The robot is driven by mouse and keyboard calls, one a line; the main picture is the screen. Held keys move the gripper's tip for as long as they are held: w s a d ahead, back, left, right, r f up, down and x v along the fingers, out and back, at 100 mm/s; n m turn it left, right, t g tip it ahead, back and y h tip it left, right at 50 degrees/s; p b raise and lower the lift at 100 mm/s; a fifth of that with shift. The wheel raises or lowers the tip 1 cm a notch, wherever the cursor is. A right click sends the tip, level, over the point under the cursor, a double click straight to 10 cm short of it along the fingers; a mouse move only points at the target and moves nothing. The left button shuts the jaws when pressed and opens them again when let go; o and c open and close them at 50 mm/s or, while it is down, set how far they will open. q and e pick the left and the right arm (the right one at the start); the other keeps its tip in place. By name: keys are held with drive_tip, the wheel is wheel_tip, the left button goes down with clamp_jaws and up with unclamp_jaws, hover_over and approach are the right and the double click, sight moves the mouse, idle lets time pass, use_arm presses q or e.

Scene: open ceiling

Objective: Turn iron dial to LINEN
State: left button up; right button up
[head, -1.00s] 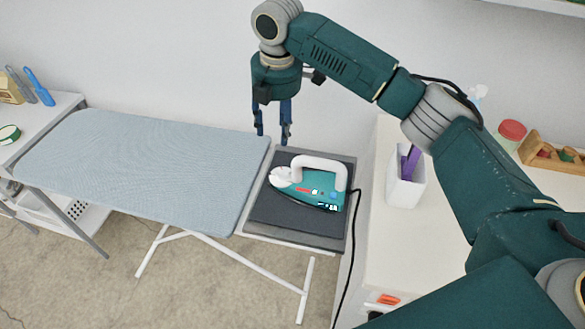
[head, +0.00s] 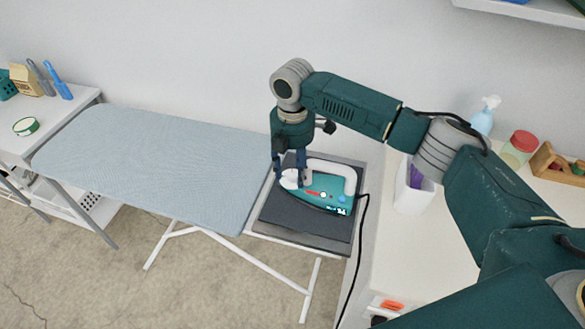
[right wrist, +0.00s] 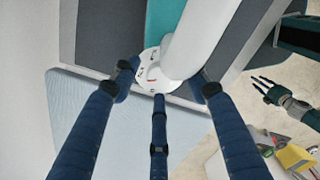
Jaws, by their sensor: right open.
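The teal iron (head: 330,189) with a white handle lies on the dark rest pad at the right end of the ironing board. The white round dial (right wrist: 152,76) with a red mark and small print sits at one end of the iron; its lettering is too small to read. My right gripper (head: 291,178) points down over the dial end, open, with fingers around the dial. In the right wrist view its fingers are spread about the dial, and I cannot tell whether they touch it. My left gripper (right wrist: 267,88) shows far off in the right wrist view, fingers apart and empty.
The dark rest pad (head: 285,212) adjoins the blue ironing board (head: 150,165). The iron's black cord (head: 360,235) hangs down beside the white counter (head: 415,245). A shelf with tools is at the left.

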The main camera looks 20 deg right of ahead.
clamp_jaws()
drive_tip(key=shift+r+m+p, duration=0.15)
drive_tip(key=shift+m+p, duration=0.15)
drive_tip(key=shift+p, duration=0.4)
drive_tip(key=m+p, duration=0.3)
drive_tip(key=p, duration=0.2)
drive_tip(key=shift+r+m, duration=0.1)
drive_tip(key=shift+m, duration=0.2)
drive_tip(key=shift+m+p, duration=1.2)
drive_tip(key=shift+p, duration=0.05)
drive_tip(key=shift+f+m+p, duration=0.2)
drive_tip(key=shift+m+p, duration=0.25)
drive_tip(key=shift+m, duration=0.15)
